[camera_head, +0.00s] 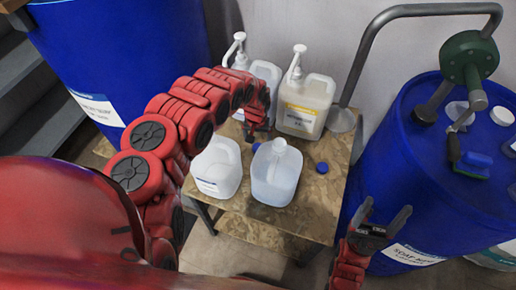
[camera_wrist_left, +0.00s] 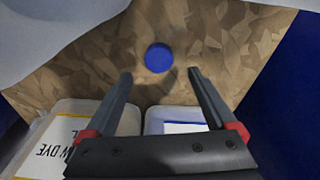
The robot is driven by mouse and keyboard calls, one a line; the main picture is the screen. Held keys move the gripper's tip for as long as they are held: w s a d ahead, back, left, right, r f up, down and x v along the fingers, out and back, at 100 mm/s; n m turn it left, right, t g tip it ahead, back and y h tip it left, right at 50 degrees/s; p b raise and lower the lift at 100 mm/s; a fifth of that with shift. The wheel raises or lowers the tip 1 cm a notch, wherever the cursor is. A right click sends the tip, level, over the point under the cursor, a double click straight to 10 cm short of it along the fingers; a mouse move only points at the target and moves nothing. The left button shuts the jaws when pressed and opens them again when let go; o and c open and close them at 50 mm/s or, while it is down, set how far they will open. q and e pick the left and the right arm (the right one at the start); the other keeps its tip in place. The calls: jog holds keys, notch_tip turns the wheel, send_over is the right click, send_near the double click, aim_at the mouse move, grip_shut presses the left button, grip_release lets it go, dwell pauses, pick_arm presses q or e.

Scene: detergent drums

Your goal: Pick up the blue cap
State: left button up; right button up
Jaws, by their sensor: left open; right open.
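The small round blue cap (camera_head: 322,167) lies flat on the brown wooden table top (camera_head: 310,205), right of the open-top-looking white jug (camera_head: 275,175). In the left wrist view the cap (camera_wrist_left: 158,57) lies just beyond and between the fingertips, with bare wood around it. My left gripper (camera_wrist_left: 160,76) is open and empty, above the table and apart from the cap. In the head view, my left gripper (camera_head: 258,128) is over the table, left of the cap, its fingers hard to make out. My right gripper (camera_head: 385,215) is open and empty, at the table's right side.
Two pump bottles, one clear (camera_head: 243,85) and one yellow-labelled (camera_head: 304,105), stand at the table's back. Another white jug (camera_head: 217,168) stands at left. Blue drums (camera_head: 125,50) and (camera_head: 410,180) flank the table.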

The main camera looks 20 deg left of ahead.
aim_at(258, 147)
pick_arm(q)
jog(key=shift+d+f, duration=0.2)
jog(key=shift+f, duration=1.7)
jog(key=shift+w+f, duration=0.2)
jog(key=shift+f, duration=0.1)
jog(key=shift+a+f, duration=0.15)
jog(key=shift+f, duration=0.3)
jog(key=c, duration=1.4)
jog(key=shift+r, duration=0.1)
